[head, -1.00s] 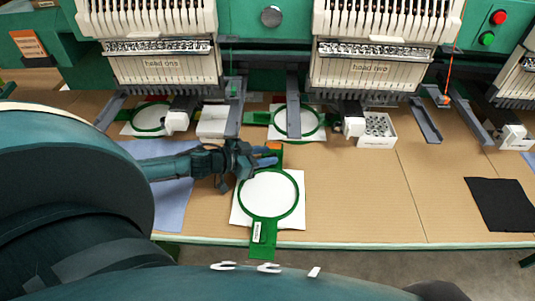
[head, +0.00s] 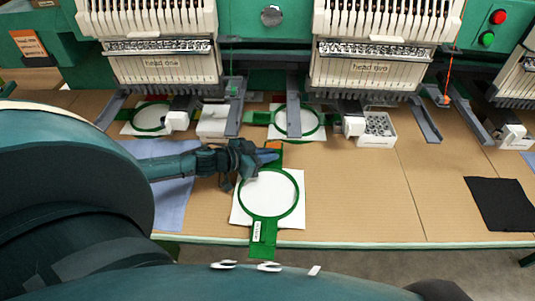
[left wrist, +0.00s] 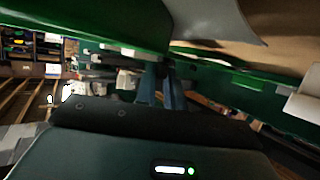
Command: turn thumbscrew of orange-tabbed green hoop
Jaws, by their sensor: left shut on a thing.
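The green hoop (head: 267,222) lies on the table with white cloth (head: 268,192) inside its ring. Its orange tab (head: 273,144) shows at the far end, just past my left gripper (head: 266,157). That gripper reaches in from the left and is shut at the hoop's far end, by the tab. The thumbscrew is hidden by the fingers, so I take it that they grip it there. In the left wrist view, the blue fingers (left wrist: 161,86) are close together between dark green parts. My right gripper is not in view.
Two more green hoops, left (head: 149,117) and middle (head: 296,121), lie under the machine heads behind. A white box of small parts (head: 377,130) stands right of the middle one. Blue cloth (head: 170,200) lies left, black cloth (head: 500,204) far right. The table between is clear.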

